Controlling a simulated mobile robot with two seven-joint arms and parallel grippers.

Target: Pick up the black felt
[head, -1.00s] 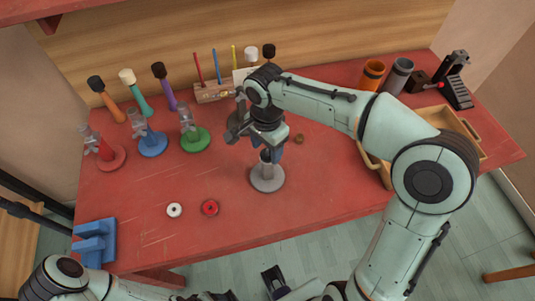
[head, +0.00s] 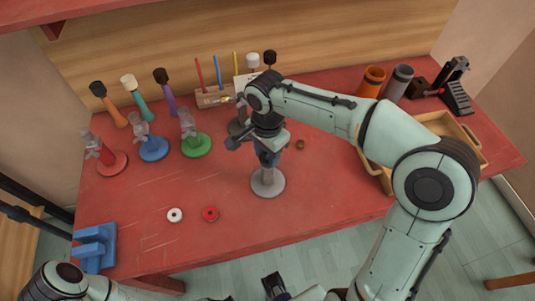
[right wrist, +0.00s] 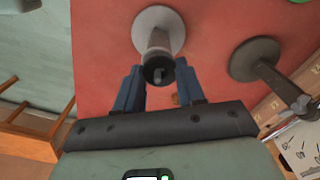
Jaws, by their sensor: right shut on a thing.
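The black felt (right wrist: 158,75) shows in the right wrist view as a dark ring at the top of a light grey post. The post rises from a round grey base (head: 267,186) on the red table. My right gripper (head: 267,160) is over this stand, pointing down, with its blue fingers on either side of the post's top. In the right wrist view the fingers (right wrist: 160,82) flank the black felt closely and are shut on it. In the head view the felt is hidden by the gripper.
A white ring (head: 175,215) and a red ring (head: 210,214) lie left of the stand. Red (head: 112,162), blue (head: 152,149) and green (head: 196,146) stands are farther left. A darker grey stand (right wrist: 255,60) is close behind my gripper. A wooden tray (head: 458,130) is at right.

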